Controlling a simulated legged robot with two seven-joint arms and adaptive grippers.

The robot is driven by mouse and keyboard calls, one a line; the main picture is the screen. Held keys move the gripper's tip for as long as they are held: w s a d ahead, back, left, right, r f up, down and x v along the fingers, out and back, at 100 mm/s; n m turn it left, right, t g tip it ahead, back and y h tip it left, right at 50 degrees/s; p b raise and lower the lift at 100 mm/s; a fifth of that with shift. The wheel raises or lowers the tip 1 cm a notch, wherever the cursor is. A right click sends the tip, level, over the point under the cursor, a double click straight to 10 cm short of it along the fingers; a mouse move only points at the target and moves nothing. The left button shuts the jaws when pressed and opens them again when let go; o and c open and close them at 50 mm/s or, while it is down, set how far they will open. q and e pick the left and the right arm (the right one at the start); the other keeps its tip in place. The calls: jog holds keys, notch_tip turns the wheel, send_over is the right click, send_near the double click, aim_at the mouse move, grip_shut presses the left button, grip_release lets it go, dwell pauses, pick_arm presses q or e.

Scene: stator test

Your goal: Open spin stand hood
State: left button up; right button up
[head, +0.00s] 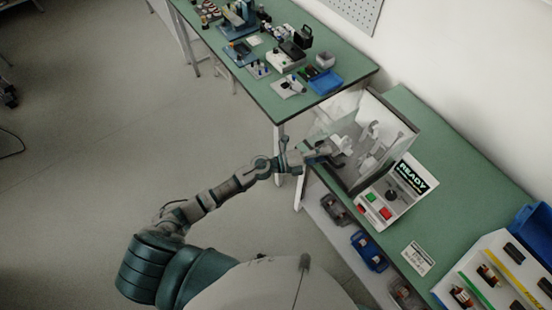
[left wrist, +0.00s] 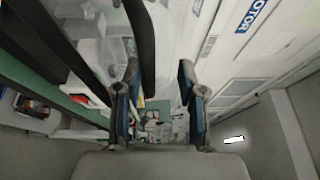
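The spin stand (head: 370,140) sits on the green bench at the right of the head view. Its hood (head: 402,108) has clear panels and a dark frame, with pale machine parts showing through. I cannot tell whether the hood is fully down. My left gripper (head: 334,156) is at the hood's near left side. In the left wrist view, the left gripper (left wrist: 160,92) has its two fingers apart. A dark bar (left wrist: 141,45) runs down beside the inner side of the left-hand finger; I cannot tell whether they touch. My right gripper is not in view.
A control panel (head: 397,193) with a READY display, a green and a red button stands beside the hood. A second green table (head: 340,82) with tools and a blue bin is behind. A parts rack (head: 495,275) is at lower right. Open floor lies left.

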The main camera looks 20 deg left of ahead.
pick_arm(q)
jog(key=r+b+v, duration=0.1)
jog(key=r+v, duration=0.2)
jog(key=v, duration=1.6)
jog(key=shift+w+a+b, duration=0.2)
jog(key=shift+w+b, duration=0.05)
jog(key=shift+b, duration=0.1)
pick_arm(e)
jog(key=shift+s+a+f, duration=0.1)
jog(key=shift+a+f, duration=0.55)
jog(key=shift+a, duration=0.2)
